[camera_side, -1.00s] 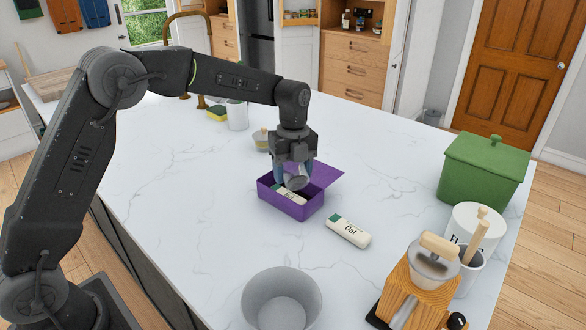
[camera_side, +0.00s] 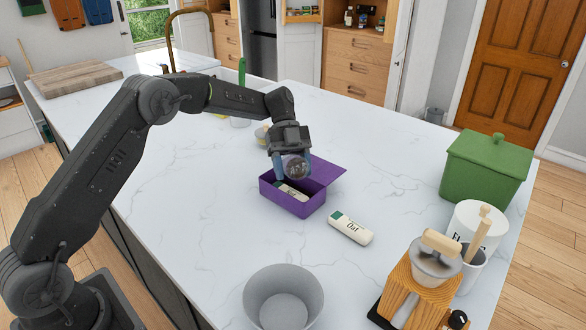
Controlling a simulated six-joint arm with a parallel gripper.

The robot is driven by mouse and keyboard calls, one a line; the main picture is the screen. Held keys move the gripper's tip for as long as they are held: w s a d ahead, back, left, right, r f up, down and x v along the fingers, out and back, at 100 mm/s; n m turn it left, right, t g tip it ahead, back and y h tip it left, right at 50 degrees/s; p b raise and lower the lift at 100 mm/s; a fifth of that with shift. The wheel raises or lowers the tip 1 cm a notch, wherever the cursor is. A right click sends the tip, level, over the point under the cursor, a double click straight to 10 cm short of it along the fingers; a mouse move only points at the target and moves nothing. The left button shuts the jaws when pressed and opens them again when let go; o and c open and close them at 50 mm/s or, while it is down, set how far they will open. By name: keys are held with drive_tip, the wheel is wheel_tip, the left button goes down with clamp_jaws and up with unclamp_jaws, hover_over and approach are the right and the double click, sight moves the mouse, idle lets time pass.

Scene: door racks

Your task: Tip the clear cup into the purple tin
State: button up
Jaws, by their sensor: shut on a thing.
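The purple tin (camera_side: 286,199) stands on the white counter with its lid (camera_side: 329,172) folded open to the right. A pale carton (camera_side: 293,193) lies inside it, partly hidden by the tin's front wall. My gripper (camera_side: 293,168) is just above the tin, shut on the clear cup (camera_side: 295,168). The cup is tilted, with its round end facing the camera. Whether anything is in the cup is too small to tell.
A cream carton with a green end (camera_side: 350,228) lies right of the tin. A grey bowl (camera_side: 254,299) stands in front. A green canister (camera_side: 486,168), white jar and wooden stand line the right. The counter's middle is mostly clear.

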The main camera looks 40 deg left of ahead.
idle(0.3)
drive_tip(key=shift+r, duration=1.3)
drive_tip(key=shift+f, duration=1.3)
drive_tip(key=shift+r, duration=0.1)
drive_tip(key=shift+r, duration=1.2)
drive_tip(key=shift+f, duration=1.3)
drive_tip(key=shift+r, duration=0.1)
